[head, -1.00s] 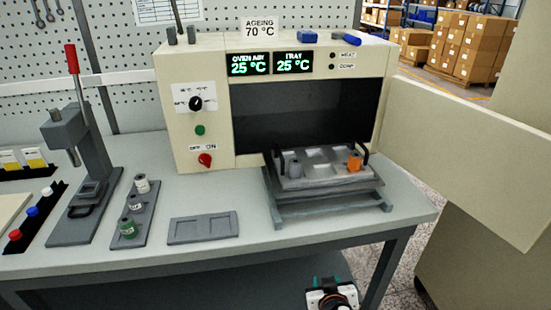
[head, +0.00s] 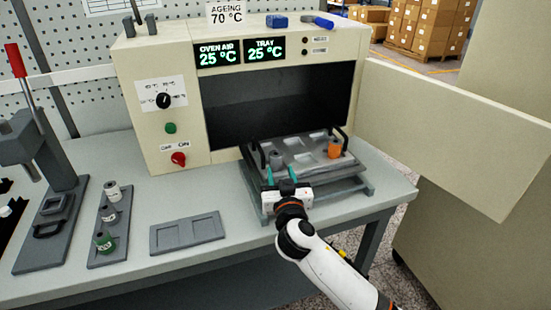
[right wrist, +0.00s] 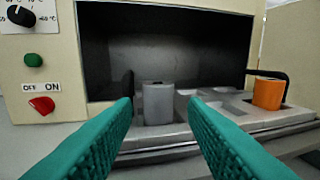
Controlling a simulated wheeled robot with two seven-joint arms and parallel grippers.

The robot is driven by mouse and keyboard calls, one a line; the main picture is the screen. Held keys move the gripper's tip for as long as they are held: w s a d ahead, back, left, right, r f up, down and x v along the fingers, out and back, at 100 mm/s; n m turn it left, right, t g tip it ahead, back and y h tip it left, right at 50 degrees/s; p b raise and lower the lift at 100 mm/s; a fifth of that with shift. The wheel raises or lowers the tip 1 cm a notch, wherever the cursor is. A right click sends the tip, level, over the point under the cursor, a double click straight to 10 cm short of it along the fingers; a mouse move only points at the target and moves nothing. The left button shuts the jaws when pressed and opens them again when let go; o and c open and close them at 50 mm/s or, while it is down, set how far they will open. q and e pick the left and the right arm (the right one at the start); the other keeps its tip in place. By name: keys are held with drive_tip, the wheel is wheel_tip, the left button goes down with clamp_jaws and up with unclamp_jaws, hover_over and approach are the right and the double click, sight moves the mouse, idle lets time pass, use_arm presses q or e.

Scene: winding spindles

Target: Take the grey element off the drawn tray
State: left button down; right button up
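The grey element (head: 276,159) is a small upright cylinder on the left part of the drawn tray (head: 312,163), which sits in front of the oven opening. It also shows in the right wrist view (right wrist: 158,104), centred beyond my fingertips. My right gripper (head: 284,175) is at the tray's front edge, just in front of the grey element. Its teal fingers are open and empty, spread wide on either side of the element in the right wrist view (right wrist: 160,106). No contact with the element is visible. My left gripper is not in view.
An orange element (head: 334,149) stands on the tray's right part. Dark handles rise at the tray's sides. The oven (head: 155,100) is behind, its open door (head: 450,145) at right. An element holder (head: 108,220) and an empty grey plate (head: 187,234) lie left.

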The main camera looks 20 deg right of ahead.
sight(277, 161)
drive_tip(key=shift+w+d, duration=0.1)
drive_tip(key=shift+w, duration=0.6)
drive_tip(key=w, duration=0.1)
drive_tip(key=w+p, duration=0.1)
drive_tip(key=w, duration=0.2)
drive_tip(key=shift+w+d+r+p, duration=0.1)
drive_tip(key=shift+w+d+p, duration=0.15)
drive_tip(key=shift+p, duration=0.15)
drive_tip(key=shift+w, duration=0.3)
drive_tip(key=shift+s, duration=0.1)
drive_tip(key=c, duration=0.6)
